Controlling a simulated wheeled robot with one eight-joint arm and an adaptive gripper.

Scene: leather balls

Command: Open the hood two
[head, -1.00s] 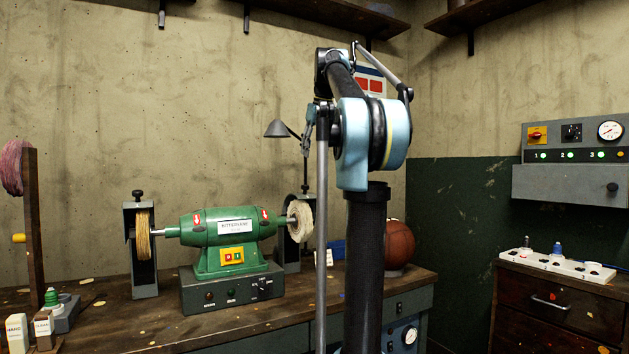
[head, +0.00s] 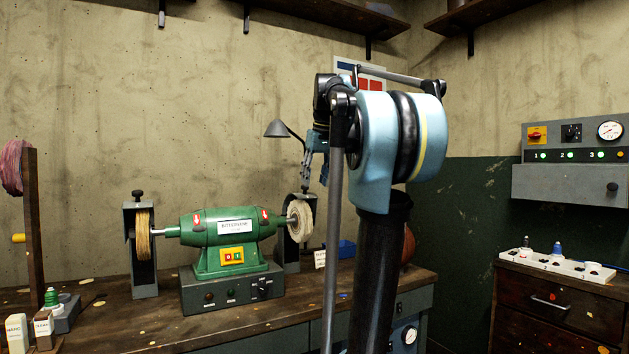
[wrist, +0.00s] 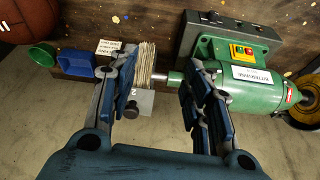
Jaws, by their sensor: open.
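The buffing machine (head: 228,225) is green and stands on the bench. Hood two is the dark grey housing (head: 291,262) around the pale buffing wheel (head: 300,221) at the machine's right end. In the wrist view the hood's grey face (wrist: 141,104) carries a "2" and sits beside the layered wheel (wrist: 146,62). My gripper (head: 306,183) is just above the hood in the head view. In the wrist view my gripper (wrist: 162,65) is open, its fingers on either side of the wheel and hood area, with nothing held. Contact with the hood cannot be told.
Another hood (head: 145,283) stands at the machine's left end. A lamp (head: 277,129) hangs close to my gripper. A wall panel (head: 571,160) is at right.

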